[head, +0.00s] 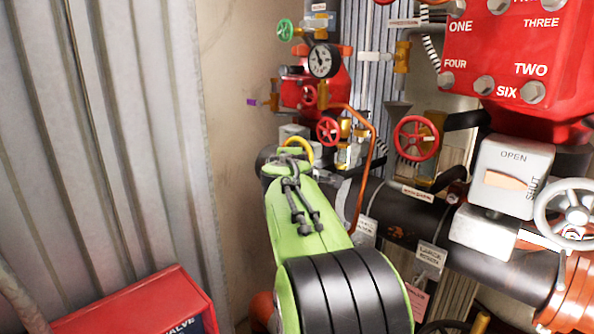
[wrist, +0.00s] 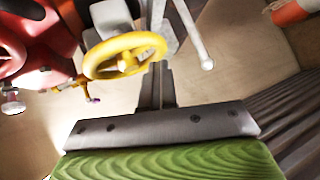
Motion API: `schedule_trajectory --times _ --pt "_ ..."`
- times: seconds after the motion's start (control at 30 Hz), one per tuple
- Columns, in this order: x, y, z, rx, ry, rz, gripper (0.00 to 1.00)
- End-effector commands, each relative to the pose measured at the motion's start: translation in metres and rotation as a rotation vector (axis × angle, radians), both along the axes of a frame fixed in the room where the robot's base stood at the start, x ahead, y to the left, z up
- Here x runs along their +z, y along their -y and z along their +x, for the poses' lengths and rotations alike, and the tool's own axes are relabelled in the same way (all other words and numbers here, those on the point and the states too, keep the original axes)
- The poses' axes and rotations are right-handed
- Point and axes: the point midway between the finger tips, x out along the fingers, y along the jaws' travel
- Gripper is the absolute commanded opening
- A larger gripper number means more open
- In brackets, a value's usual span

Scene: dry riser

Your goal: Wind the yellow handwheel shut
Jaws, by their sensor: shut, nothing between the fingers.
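The yellow handwheel (wrist: 124,62) is in the upper middle of the wrist view, its rim and hub in plain sight. In the head view only an arc of the yellow handwheel (head: 306,147) shows above my green arm, which hides the rest. My gripper (wrist: 159,70) is shut with nothing in it. Its grey fingers reach up close to the right side of the wheel's rim; I cannot tell whether they touch it. In the head view the fingers are hidden behind my arm.
Red handwheels (head: 417,138), a pressure gauge (head: 323,61) and a green handwheel (head: 285,30) crowd the pipework around. A thin copper pipe (head: 372,150) runs just right of my arm. A corrugated wall (head: 130,130) and red box (head: 140,305) stand at left.

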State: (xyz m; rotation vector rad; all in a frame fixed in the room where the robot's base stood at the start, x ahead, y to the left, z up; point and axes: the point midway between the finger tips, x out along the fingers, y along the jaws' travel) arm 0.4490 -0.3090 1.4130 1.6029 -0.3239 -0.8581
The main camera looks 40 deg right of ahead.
Motion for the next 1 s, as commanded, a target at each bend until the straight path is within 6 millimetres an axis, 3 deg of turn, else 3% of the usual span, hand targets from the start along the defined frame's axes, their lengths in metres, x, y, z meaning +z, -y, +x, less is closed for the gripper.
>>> schedule_trajectory --times 0.27,0.5,0.8,0.93,1.0 --pt "0.002 0.001 -0.001 -0.005 0.005 -0.004 0.00" --pt "0.000 -0.034 0.000 0.001 0.004 -0.002 0.00" --pt "0.002 -0.040 -0.002 -0.003 0.003 -0.001 0.00" --pt "0.003 -0.060 -0.012 -0.003 0.004 0.000 0.00" --pt "0.002 -0.059 -0.013 -0.009 0.002 -0.001 0.00"
